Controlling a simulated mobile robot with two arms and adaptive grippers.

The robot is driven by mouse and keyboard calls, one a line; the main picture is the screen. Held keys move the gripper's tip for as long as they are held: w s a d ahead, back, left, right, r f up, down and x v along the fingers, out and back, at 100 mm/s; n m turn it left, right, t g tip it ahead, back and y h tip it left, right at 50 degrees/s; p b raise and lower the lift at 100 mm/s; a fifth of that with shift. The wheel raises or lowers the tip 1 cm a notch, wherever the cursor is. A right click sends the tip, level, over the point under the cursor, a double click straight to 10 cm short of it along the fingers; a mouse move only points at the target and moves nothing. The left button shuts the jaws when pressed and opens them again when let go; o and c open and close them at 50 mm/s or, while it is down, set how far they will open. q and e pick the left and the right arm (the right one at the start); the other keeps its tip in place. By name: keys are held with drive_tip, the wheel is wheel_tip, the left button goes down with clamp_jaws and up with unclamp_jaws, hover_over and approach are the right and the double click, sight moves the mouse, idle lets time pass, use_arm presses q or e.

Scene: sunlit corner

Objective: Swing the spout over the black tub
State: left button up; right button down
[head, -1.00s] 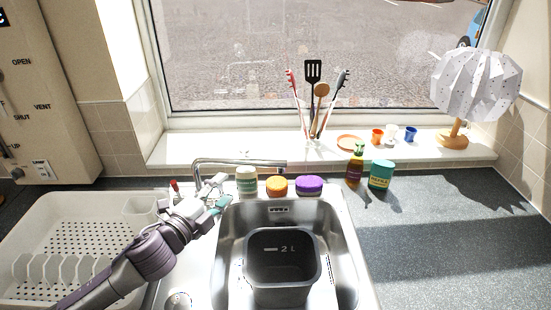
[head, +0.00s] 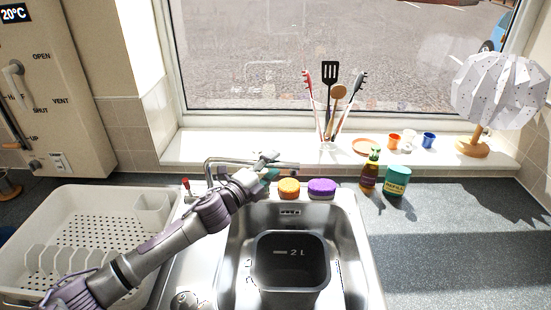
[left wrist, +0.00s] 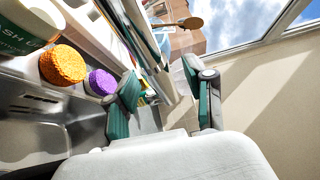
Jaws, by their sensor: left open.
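The chrome spout (head: 225,162) runs to the right along the back of the sink, with its tip near the orange sponge. The black tub (head: 291,270), marked 2 L, stands in the sink basin, in front of the spout and below it. My left gripper (head: 268,165) is at the spout's outer half and overlaps it in the head view. Its fingers stand apart in the left wrist view (left wrist: 166,100). I cannot tell whether they touch the spout or straddle it. My right gripper is not in view.
An orange sponge (head: 289,187) and a purple one (head: 321,187) sit behind the basin. A brown bottle (head: 370,170) and teal jar (head: 396,182) stand right. A dish rack (head: 50,205) fills the left.

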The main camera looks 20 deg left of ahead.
use_arm(q)
drive_tip(key=shift+x, duration=1)
drive_tip(key=shift+f, duration=0.1)
clamp_jaws()
